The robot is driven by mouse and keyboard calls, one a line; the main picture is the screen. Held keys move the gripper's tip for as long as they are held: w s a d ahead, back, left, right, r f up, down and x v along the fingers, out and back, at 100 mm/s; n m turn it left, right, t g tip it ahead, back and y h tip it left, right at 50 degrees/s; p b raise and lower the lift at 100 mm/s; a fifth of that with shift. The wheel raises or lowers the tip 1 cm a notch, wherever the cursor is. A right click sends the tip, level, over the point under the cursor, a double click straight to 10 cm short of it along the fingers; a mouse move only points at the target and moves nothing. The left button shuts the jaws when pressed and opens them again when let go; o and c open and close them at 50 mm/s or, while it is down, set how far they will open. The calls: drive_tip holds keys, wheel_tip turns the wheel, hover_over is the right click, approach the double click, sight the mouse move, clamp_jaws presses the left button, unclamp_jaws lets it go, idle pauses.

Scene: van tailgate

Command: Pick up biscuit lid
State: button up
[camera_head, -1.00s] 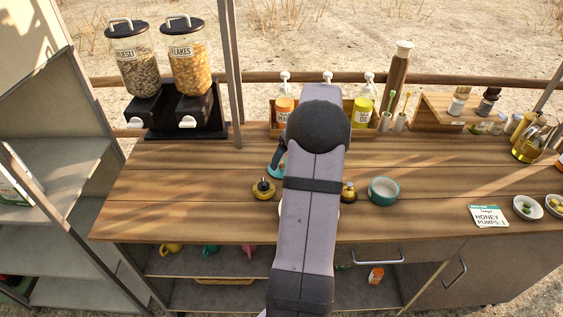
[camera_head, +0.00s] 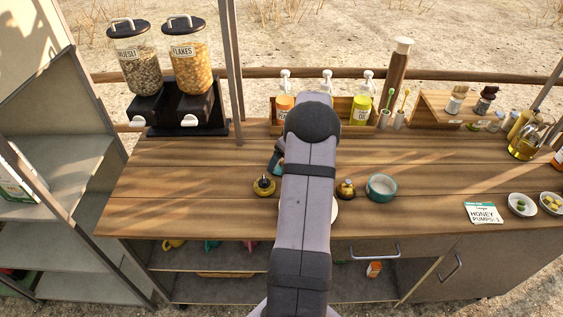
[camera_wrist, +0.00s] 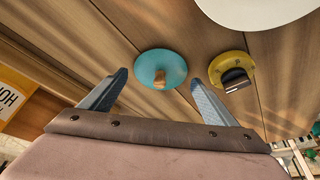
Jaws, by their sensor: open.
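The biscuit lid is most likely the teal round disc (camera_wrist: 160,69) with a small wooden knob, lying on the wooden counter in the wrist view. My gripper (camera_wrist: 159,79) is open, with one finger on each side of the knob line, and nothing is held between the fingers. I cannot tell how high the fingertips are above the lid. In the head view my arm covers most of this spot; only a bit of teal (camera_head: 281,168) shows at the arm's left edge.
A yellow timer with a dark knob (camera_wrist: 233,76) lies close right of my right finger. A white plate (camera_wrist: 262,6) lies beyond. In the head view a teal bowl (camera_head: 382,187) stands right of my arm.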

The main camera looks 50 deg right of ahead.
drive_tip(key=shift+x, duration=0.85)
drive_tip(key=c, duration=0.8)
drive_tip(key=shift+c, duration=0.2)
wheel_tip(320, 180, up, 10)
drive_tip(key=b, duration=0.2)
drive_tip(key=s+d+m+g+h+p, duration=0.1)
drive_tip(key=s+d+m+p, duration=0.3)
drive_tip(key=s, duration=0.6)
drive_tip(key=s+d+r+m+g+h+p, duration=0.1)
drive_tip(key=s+d+m+h+p, duration=0.1)
drive_tip(key=s+d+m+p, duration=0.2)
drive_tip(key=s+d+m+g+h+p, duration=0.1)
drive_tip(key=s+d+m+p, duration=0.3)
drive_tip(key=s, duration=1.2)
drive_tip(key=d+m, duration=0.1)
drive_tip(key=m, duration=0.3)
drive_tip(key=shift+m+g+h, duration=0.3)
drive_tip(key=shift+g, duration=0.1)
